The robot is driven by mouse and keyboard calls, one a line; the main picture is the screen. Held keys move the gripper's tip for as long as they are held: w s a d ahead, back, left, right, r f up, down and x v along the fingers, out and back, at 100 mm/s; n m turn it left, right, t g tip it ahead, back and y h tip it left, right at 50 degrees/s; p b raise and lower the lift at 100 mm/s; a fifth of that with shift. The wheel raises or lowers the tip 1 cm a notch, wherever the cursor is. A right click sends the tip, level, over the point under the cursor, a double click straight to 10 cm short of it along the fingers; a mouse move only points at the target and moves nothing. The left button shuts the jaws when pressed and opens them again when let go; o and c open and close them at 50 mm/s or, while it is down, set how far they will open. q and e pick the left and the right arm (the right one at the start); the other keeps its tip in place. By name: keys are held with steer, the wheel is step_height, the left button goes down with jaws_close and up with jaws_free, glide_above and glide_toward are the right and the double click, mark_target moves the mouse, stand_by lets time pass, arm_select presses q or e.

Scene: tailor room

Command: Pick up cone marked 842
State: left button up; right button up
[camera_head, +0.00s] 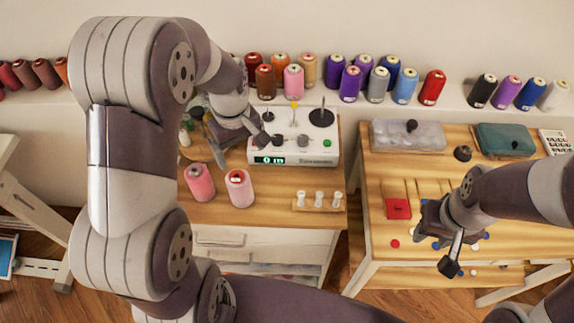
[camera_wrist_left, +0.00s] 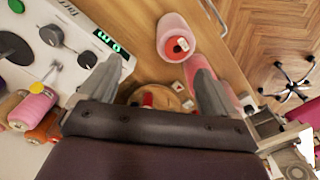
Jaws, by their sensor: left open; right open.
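Two pink thread cones stand on the wooden table: one at left (camera_head: 199,182) and one with a red top (camera_head: 239,190). No number can be read on any cone, so I cannot tell which is 842. My left gripper (camera_head: 218,143) is open and empty above the table, behind these two cones and beside the white winding machine. In the left wrist view the gripper (camera_wrist_left: 160,75) shows its spread fingers; the red-topped cone (camera_wrist_left: 174,32) lies beyond them, and another pink cone is partly hidden by a finger. My right gripper (camera_head: 436,240) is open over the right table.
The white winding machine (camera_head: 292,150) stands close to the left gripper. Small white spools (camera_head: 318,201) sit on a strip at front. Many coloured cones line the rear shelf, including a pink one (camera_head: 293,81). The right table holds a clear box (camera_head: 408,136) and a red block (camera_head: 397,208).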

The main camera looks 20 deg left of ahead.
mark_target(238, 172)
arm_select(q)
steer(key=shift+s+n, duration=0.2)
steer(key=shift+n, duration=0.2)
steer(key=f, duration=0.5)
steer(key=s+f, duration=0.1)
steer(key=f, duration=0.1)
steer(key=shift+a+f, duration=0.15)
steer(key=shift+a, duration=0.25)
steer(key=f, duration=0.2)
steer(key=s+f, duration=0.1)
steer(key=f, duration=0.1)
steer(key=shift+s+a, duration=0.1)
steer(key=shift+a, duration=0.05)
steer(key=shift+f, duration=0.55)
steer(key=shift+w, duration=0.25)
steer(key=shift+s, duration=0.1)
steer(key=c, duration=1.2)
arm_select(e)
steer(key=shift+s+a+r, duration=0.5)
steer(key=shift+s+a, duration=0.15)
steer(key=shift+s, duration=0.05)
